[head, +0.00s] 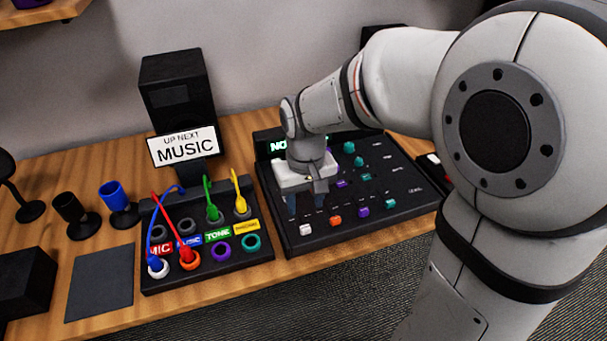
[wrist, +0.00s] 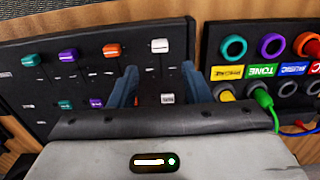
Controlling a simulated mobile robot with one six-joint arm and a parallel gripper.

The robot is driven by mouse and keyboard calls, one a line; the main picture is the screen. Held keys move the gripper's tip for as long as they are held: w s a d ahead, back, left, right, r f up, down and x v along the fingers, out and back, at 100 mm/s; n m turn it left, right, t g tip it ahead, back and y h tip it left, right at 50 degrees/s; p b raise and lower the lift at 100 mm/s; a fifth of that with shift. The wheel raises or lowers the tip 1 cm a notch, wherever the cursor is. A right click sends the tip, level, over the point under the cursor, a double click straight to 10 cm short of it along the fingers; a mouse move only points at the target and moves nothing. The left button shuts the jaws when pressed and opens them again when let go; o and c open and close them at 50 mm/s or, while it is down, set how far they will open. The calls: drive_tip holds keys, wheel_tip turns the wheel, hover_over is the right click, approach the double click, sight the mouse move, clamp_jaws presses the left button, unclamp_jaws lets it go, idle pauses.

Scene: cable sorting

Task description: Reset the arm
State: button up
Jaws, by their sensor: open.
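My gripper (head: 305,208) is open and empty, pointing down over the left front part of the black mixer (head: 408,219). In the wrist view its two blue-grey fingers (wrist: 159,75) stand apart above the mixer, with a white knob (wrist: 160,45) seen between and beyond them. I cannot tell whether the fingers touch the panel. The black patch box (head: 150,287) is left of the gripper. Its red cable (head: 170,218) and blue cable (head: 152,232) cross. A green cable (head: 207,193) and a yellow cable (head: 237,187) stand in its back row.
A sign (head: 185,147) reading "UP NEXT MUSIC" stands behind the box before a black speaker (head: 178,92). A black cup (head: 70,210), a blue cup (head: 118,197) and a dark mat (head: 100,283) are at left. A shelf (head: 40,14) hangs upper left.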

drive_tip(key=s+d+r+m+t+p, duration=0.2)
drive_tip(key=s+d+r+m+p, duration=0.1)
drive_tip(key=s+d+r+p, duration=0.6)
wheel_tip(320, 180, up, 5)
drive_tip(key=s+d, duration=0.1)
drive_tip(key=d, duration=0.1)
drive_tip(key=shift+s+d+f+t, duration=0.15)
drive_tip(key=shift+s+d+t, duration=0.15)
drive_tip(key=shift+s, duration=0.1)
idle(0.7)
